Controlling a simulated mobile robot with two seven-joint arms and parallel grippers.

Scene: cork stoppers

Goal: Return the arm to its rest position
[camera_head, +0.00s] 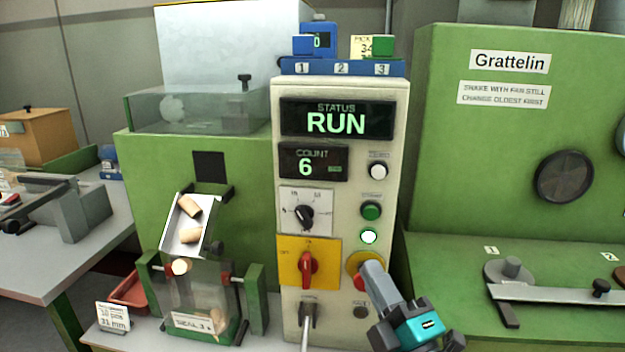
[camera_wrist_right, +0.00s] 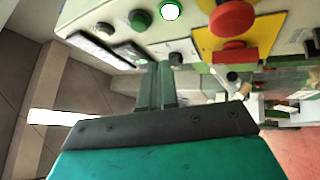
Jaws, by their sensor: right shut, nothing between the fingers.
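My right gripper (camera_head: 371,272) is shut and empty in front of the lower right of the control panel (camera_head: 340,190). It covers part of the red button (camera_head: 360,283) on its yellow plate. In the right wrist view its closed fingers (camera_wrist_right: 157,82) point toward the panel, with the red button (camera_wrist_right: 231,18) up and to the right and the lit button (camera_wrist_right: 170,11) above. I cannot tell whether the fingertips touch anything. My left gripper is not in view.
The status screen (camera_head: 336,121) reads RUN and the count screen (camera_head: 313,162) reads 6. Corks (camera_head: 191,235) lie on a sloping chute left of the panel, above a clear bag (camera_head: 195,290) holding corks. A green machine (camera_head: 515,130) with a flat bar (camera_head: 560,293) stands right.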

